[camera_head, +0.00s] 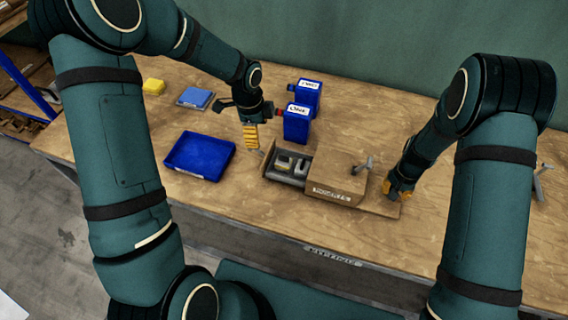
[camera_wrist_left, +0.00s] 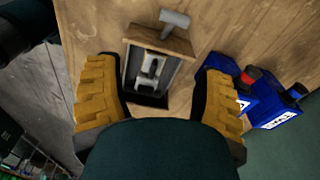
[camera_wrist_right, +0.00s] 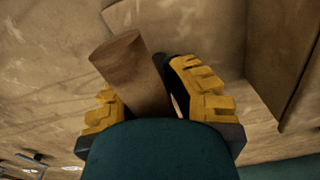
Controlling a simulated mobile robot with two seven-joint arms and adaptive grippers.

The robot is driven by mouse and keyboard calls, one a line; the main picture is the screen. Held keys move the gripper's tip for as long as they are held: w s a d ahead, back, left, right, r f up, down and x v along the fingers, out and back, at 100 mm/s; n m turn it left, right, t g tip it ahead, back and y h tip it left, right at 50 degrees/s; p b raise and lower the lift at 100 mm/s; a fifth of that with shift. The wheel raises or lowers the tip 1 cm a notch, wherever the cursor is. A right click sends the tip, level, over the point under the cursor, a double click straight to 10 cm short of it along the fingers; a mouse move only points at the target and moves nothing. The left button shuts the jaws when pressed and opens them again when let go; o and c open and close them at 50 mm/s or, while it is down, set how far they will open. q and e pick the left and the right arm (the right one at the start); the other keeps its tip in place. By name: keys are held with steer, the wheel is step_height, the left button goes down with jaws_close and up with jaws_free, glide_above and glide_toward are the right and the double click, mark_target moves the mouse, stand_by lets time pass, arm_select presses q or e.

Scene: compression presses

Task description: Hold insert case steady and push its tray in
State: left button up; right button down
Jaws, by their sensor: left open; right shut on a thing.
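The insert case (camera_head: 335,178) is a wooden box with a lettered front, standing on the bench. Its dark tray (camera_head: 287,180) sticks out of the left end and holds pale grey pieces; the tray also shows in the left wrist view (camera_wrist_left: 132,70). My left gripper (camera_head: 251,148) is open and empty, just left of the tray's outer end. Its fingers spread wide on either side of the tray in the left wrist view. My right gripper (camera_head: 397,192) is at the case's right side, shut on a wooden post (camera_wrist_right: 130,65). The post's lower end is hidden between the fingers.
A blue bin (camera_head: 200,156) lies left of the case. Two blue bottles (camera_head: 297,122) stand behind the tray. A blue pad (camera_head: 195,98) and yellow block (camera_head: 153,87) lie at the back left.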

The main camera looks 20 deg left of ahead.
arm_select(q)
steer(key=shift+m+y, duration=0.5)
steer(key=shift+m, duration=0.3)
steer(key=shift+w+a+f, duration=0.15)
steer(key=shift+a+f, duration=0.3)
steer(key=shift+f, duration=1.15)
steer(key=shift+w+a+f, duration=0.15)
steer(key=shift+a+f, duration=0.35)
steer(key=shift+f, duration=1.1)
steer(key=shift+w+a+f, duration=0.15)
steer(key=shift+a+f, duration=0.3)
steer(key=shift+f, duration=1.15)
jaws_close()
